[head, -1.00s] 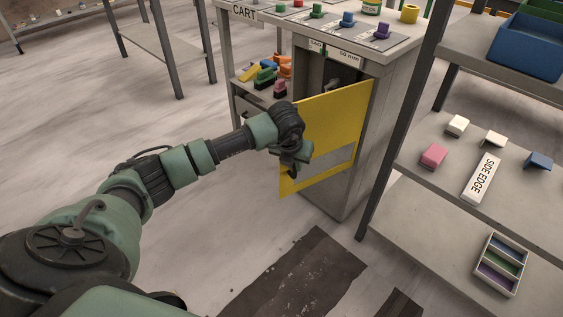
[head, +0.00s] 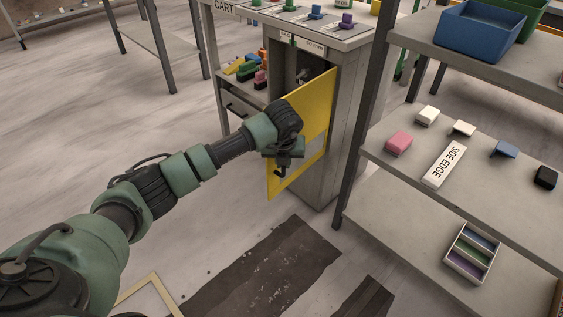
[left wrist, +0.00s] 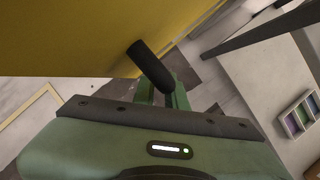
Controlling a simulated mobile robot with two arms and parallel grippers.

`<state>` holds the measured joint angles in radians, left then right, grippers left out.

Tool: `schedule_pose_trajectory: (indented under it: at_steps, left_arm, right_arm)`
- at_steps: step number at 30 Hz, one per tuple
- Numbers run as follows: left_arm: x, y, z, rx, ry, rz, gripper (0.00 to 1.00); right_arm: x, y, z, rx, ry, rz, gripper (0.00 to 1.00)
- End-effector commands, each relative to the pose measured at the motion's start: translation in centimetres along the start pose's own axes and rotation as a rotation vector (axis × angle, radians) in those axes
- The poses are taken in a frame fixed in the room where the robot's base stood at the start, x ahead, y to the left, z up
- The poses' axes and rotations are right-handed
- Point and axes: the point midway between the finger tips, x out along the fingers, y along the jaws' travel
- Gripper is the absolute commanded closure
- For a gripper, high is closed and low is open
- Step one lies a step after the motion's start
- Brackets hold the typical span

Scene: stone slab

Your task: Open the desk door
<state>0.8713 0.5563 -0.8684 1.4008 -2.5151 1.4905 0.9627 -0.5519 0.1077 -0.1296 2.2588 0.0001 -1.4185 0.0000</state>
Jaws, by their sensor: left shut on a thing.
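The desk door is a yellow panel (head: 309,104) with a grey strip, standing partly open on the front of the grey desk cabinet (head: 346,120) in the head view. The dark inside of the cabinet shows above and behind the door. My left gripper (head: 284,170) is at the door's outer, near edge. In the left wrist view the yellow door (left wrist: 70,35) fills the top, and the green fingers (left wrist: 162,95) are closed at a black cylindrical handle (left wrist: 150,66) on it. The exact finger contact is partly hidden. My right gripper is not in view.
A grey shelf rack (head: 400,160) stands to the right of the cabinet, its post close by. It holds small blocks, a SIDE EDGE label and a tray (head: 472,252). Colored blocks sit on the cart shelf (head: 235,92) at left. Open floor lies in front of the door.

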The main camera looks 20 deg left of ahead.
Motion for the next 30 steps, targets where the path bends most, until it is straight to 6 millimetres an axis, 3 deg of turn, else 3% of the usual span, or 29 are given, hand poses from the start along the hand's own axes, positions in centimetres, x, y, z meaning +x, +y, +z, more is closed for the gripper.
schedule_pose_trajectory:
  at_steps: [4,5,6,7,17,20,30]
  left_arm:
    - [-0.4,-0.3,0.7,0.0,-0.019,-0.012,1.0]
    - [-0.5,-0.4,0.7,0.0,-0.019,-0.013,0.79]
    - [-0.4,-0.4,0.7,0.0,-0.019,-0.013,0.68]
    - [-0.4,-0.3,0.6,0.0,-0.017,-0.012,0.66]
    - [-0.4,-0.1,0.3,0.0,-0.009,-0.007,0.66]
    - [-1.5,-0.2,0.4,0.001,-0.011,-0.007,0.66]
    - [-6.9,-0.3,0.5,0.002,-0.012,-0.01,0.66]
  right_arm:
    - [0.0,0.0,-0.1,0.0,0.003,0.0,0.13]
    - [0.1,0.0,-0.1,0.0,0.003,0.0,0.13]
    - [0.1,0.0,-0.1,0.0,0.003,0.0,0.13]
    - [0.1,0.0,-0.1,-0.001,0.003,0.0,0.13]
    - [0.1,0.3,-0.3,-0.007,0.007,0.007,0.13]
    - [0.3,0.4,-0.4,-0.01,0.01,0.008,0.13]
    - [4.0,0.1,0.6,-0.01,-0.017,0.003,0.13]
